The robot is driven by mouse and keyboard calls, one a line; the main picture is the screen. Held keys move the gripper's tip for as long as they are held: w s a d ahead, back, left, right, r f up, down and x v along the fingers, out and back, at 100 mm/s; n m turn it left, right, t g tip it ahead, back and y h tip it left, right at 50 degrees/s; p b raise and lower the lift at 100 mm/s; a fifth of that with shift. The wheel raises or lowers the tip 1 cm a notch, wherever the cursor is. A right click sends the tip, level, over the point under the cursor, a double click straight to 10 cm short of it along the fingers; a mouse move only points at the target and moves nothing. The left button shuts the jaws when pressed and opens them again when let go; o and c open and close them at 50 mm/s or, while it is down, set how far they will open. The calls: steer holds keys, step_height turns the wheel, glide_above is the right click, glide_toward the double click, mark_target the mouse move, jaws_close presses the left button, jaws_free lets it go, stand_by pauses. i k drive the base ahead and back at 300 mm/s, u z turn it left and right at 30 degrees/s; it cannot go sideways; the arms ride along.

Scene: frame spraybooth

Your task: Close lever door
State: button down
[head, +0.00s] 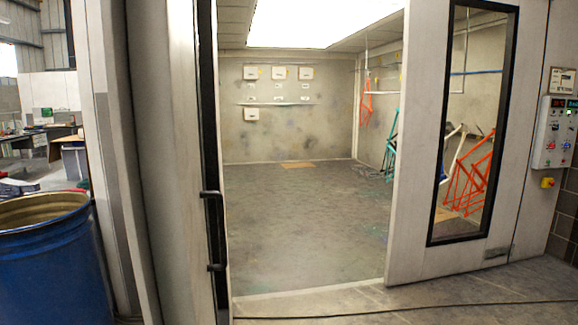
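The spray booth entrance stands open in the head view. A pale door leaf (168,150) on the left is seen at a steep angle, nearly edge-on, with a black strip along its right side. A black handle (213,232) is mounted upright on that strip, at about mid to lower height. A second pale panel (407,210) with a tall black-framed window (470,125) stands at the right of the opening. Whether this panel is a door leaf or fixed wall is unclear. My gripper is not in view.
A blue drum (50,265) stands at the lower left. A dark cable (400,311) lies across the floor in front. A control box (554,133) is on the right wall. Orange and teal frames are inside the booth, whose floor (300,215) is mostly clear.

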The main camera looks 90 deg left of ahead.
mark_target(161, 56)
steer(key=k, duration=2.4)
steer(key=u, duration=2.35)
steer(key=i, duration=0.2)
steer(key=u, duration=0.15)
